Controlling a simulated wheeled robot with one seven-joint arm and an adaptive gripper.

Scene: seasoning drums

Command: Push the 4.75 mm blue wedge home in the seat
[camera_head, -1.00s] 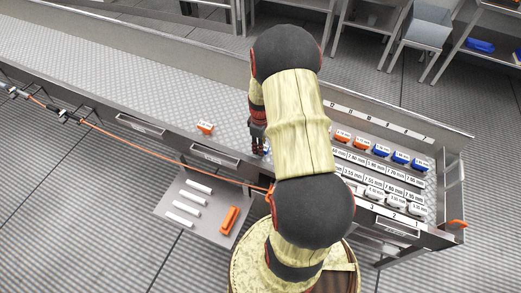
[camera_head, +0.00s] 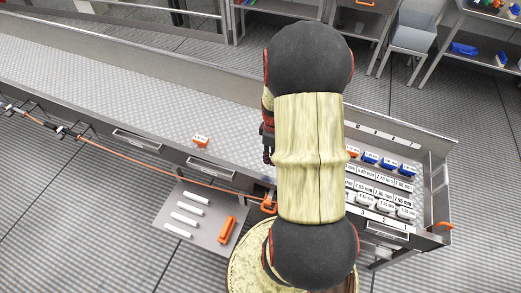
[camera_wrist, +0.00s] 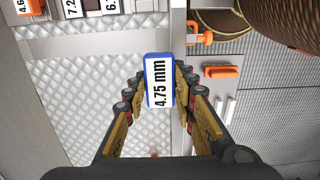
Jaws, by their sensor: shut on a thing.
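The blue wedge (camera_wrist: 160,82) has a white face marked "4.75 mm" and shows in the middle of the wrist view. My gripper (camera_wrist: 160,88) is shut on it, one finger on each side. Below the wedge in that view is the dimpled metal bench top, close to its edge; I cannot tell the height between them. In the head view my gripper (camera_head: 268,150) is mostly behind my arm, over the bench near its front edge, and the wedge is hidden there. I cannot make out the seat in either view.
An orange labelled block (camera_head: 201,141) stands on the bench, left of my gripper. A tray (camera_head: 433,213) with several labelled blocks is at the right. A lower shelf (camera_head: 190,243) holds white bars and an orange piece (camera_head: 227,230). The bench's left side is clear.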

